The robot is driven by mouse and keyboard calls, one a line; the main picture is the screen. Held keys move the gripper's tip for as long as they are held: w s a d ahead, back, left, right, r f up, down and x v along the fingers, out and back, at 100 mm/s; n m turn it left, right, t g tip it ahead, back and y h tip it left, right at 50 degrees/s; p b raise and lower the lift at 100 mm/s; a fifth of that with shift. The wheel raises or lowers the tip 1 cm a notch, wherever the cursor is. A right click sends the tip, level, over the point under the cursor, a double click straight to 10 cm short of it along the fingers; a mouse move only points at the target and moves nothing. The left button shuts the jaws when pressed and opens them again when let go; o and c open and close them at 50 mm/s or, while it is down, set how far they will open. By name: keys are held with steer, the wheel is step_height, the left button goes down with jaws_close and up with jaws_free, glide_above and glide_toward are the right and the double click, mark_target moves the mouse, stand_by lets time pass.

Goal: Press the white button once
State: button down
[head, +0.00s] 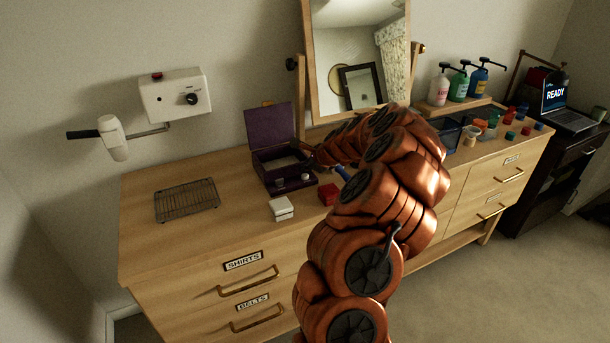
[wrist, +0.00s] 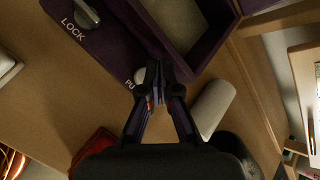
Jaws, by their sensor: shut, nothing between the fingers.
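The white button (wrist: 140,75) sits on the front ledge of an open purple box (head: 268,163), beside lettering that reads "PU" before my fingers cover the rest. In the head view the button (head: 305,177) is the small pale spot at the right of the ledge. A grey knob (wrist: 87,12) marked LOCK is on the same ledge to its left. My gripper (wrist: 158,82) is shut and empty. Its fingertips are over the ledge right at the button and hide its right part. I cannot tell whether they touch it. In the head view the gripper (head: 308,150) is small and dark.
A red box (head: 328,194) and a white block (head: 281,208) stand in front of the purple box. A pale cylinder (wrist: 213,108) lies right of my fingers. A wire rack (head: 187,200) is at left, a mirror (head: 358,60) behind. The dresser's front left top is clear.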

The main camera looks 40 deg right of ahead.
mark_target(306, 176)
steer(key=shift+r+p, duration=1.95)
steer(key=shift+r, duration=0.55)
